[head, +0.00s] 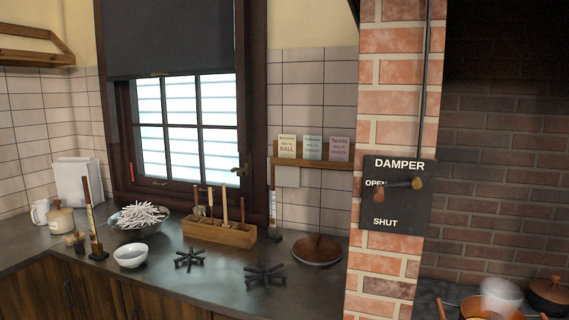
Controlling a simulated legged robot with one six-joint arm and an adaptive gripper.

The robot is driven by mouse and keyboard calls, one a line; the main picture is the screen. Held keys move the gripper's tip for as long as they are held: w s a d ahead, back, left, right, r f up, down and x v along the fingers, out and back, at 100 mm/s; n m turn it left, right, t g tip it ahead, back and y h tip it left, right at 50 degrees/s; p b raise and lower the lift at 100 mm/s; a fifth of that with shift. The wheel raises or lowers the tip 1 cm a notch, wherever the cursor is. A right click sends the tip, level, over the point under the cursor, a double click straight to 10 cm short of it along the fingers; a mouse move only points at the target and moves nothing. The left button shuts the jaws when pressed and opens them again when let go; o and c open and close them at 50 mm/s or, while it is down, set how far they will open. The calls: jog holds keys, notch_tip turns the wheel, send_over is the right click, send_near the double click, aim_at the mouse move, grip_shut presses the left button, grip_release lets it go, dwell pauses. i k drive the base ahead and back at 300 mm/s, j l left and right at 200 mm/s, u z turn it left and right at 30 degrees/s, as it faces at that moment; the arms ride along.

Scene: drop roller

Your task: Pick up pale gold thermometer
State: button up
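A slim upright piece with a pale gold middle and a red-brown top (92,222) stands in a dark base at the left of the counter, in front of the bowl of white sticks. It may be the pale gold thermometer, but it is too small to be sure. Several thin tools, some pale wood-coloured, stand in a wooden box (218,233) near the window. Another narrow upright item (273,205) is by the wall right of the window; I cannot tell what it is. My gripper is not in view.
The dark counter (205,285) holds a white bowl (130,256), a bowl of white sticks (137,220), two black trivets (265,275) and a round brown lid (317,250). A brick pillar (382,290) with a damper plate (397,212) stands at right. Pots stand beyond it.

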aim_at(94, 237)
jog(key=u, duration=1.55)
jog(key=z, duration=2.6)
jog(key=u, duration=2.5)
jog(key=z, duration=0.15)
